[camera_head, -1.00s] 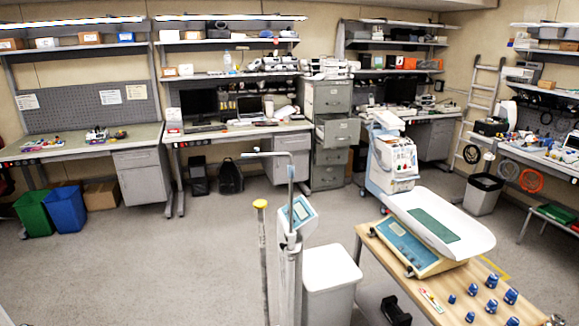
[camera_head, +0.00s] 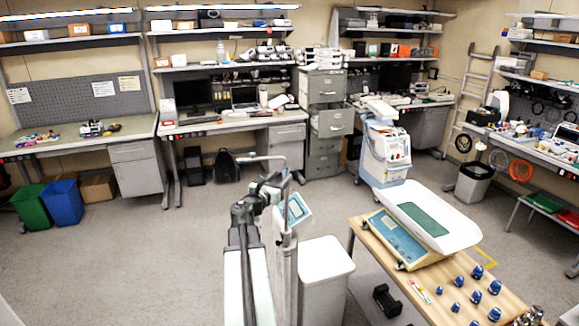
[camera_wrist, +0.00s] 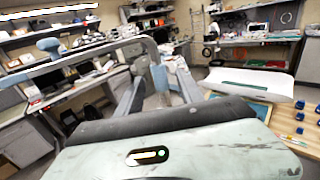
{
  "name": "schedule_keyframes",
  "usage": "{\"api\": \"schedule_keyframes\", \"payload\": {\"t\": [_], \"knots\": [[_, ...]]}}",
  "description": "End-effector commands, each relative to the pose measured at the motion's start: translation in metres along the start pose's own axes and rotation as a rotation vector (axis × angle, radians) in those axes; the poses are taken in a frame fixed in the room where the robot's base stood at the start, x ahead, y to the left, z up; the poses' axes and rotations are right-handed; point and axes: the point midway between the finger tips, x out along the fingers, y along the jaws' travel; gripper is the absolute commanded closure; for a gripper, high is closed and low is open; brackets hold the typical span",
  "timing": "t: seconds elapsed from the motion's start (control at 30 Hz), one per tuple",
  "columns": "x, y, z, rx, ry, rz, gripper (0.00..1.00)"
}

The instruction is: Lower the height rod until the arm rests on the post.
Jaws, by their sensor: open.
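The height rod (camera_head: 289,170) stands upright, and its grey arm (camera_head: 263,158) reaches left from the top, above the post (camera_head: 287,265). In the wrist view the arm (camera_wrist: 85,56) crosses the upper left and bends downward near my fingers. My gripper (camera_head: 273,183) is at the rod, just below the arm's level. In the wrist view my gripper (camera_wrist: 161,70) is open, its two fingers apart with the bend and the top of the rod seeming to lie between them. I cannot tell whether a finger touches it. My own arm hides part of the post's left side.
A blue display (camera_head: 297,209) sits on the post. A white bin (camera_head: 325,270) stands right of it. A wooden table (camera_head: 415,290) holds a baby scale (camera_head: 430,222) and several blue weights. The floor to the left (camera_head: 130,255) is clear.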

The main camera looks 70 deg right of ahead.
Motion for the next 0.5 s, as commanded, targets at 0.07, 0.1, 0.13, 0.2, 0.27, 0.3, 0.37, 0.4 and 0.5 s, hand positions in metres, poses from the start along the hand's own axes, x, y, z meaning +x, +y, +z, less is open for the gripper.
{"api": "schedule_keyframes", "payload": {"t": [0.07, 0.1, 0.13, 0.2, 0.27, 0.3, 0.37, 0.4, 0.5], "knots": [[0.002, 0.001, -0.001, 0.002, 0.001, 0.000, 0.56], [0.005, 0.002, -0.001, 0.003, 0.001, 0.000, 0.56], [0.008, 0.002, -0.001, 0.004, 0.001, 0.000, 0.56], [0.017, 0.003, -0.001, 0.005, 0.001, 0.000, 0.56], [0.027, 0.003, -0.001, 0.005, 0.002, 0.001, 0.56], [0.034, 0.003, -0.001, 0.006, 0.002, 0.000, 0.56], [0.046, 0.003, -0.001, 0.006, 0.002, -0.001, 0.56], [0.054, 0.004, -0.001, 0.006, 0.002, 0.000, 0.56], [0.070, 0.004, -0.001, 0.007, 0.002, 0.000, 0.56]]}}
